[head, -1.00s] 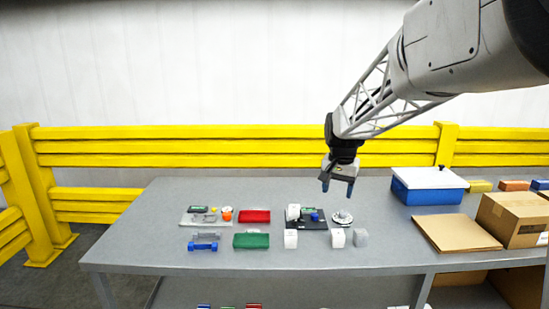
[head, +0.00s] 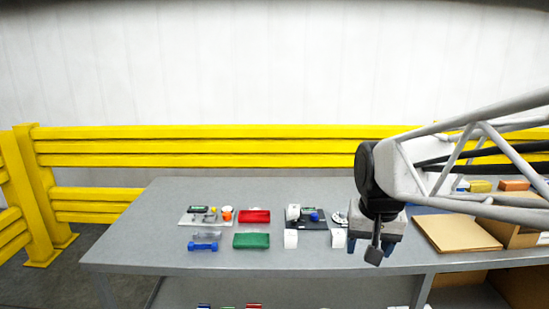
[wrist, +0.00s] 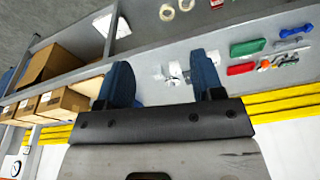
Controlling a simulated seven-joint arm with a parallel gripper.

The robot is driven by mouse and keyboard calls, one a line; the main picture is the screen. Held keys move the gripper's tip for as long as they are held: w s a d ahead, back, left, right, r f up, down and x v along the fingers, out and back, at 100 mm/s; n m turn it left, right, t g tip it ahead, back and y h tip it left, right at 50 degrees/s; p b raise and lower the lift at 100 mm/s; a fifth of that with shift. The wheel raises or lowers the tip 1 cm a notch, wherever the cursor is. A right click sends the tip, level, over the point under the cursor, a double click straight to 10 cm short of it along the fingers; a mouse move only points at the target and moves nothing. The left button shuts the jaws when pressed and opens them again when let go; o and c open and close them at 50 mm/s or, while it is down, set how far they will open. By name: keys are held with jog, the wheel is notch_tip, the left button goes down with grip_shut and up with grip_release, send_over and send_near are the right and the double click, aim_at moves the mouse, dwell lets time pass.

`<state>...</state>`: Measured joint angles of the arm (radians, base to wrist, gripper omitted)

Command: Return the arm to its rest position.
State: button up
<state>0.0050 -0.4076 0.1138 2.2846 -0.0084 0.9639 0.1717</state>
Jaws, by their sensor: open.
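My gripper (head: 376,245) hangs in front of the right part of the grey table (head: 160,255) in the head view, its arm reaching in from the right edge. In the wrist view my gripper (wrist: 165,82) shows two blue fingers spread apart with nothing between them. The arm and gripper hide the blue box with the white lid almost wholly, and one of the small white blocks, in the head view.
On the table are a red tray (head: 255,216), a green tray (head: 251,241), a blue dumbbell-shaped part (head: 203,246) and white blocks (head: 290,239). Flat cardboard (head: 456,234) and a carton (head: 517,234) lie right. A yellow barrier (head: 200,146) runs behind.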

jog(key=s+f+n, duration=0.1)
jog(key=s+f, duration=0.1)
jog(key=s, duration=0.5)
jog(key=s+f, duration=0.3)
jog(key=s, duration=0.4)
jog(key=shift+s+n, duration=0.15)
jog(key=shift+n, duration=0.25)
jog(key=shift+r, duration=0.1)
dwell(2.5)
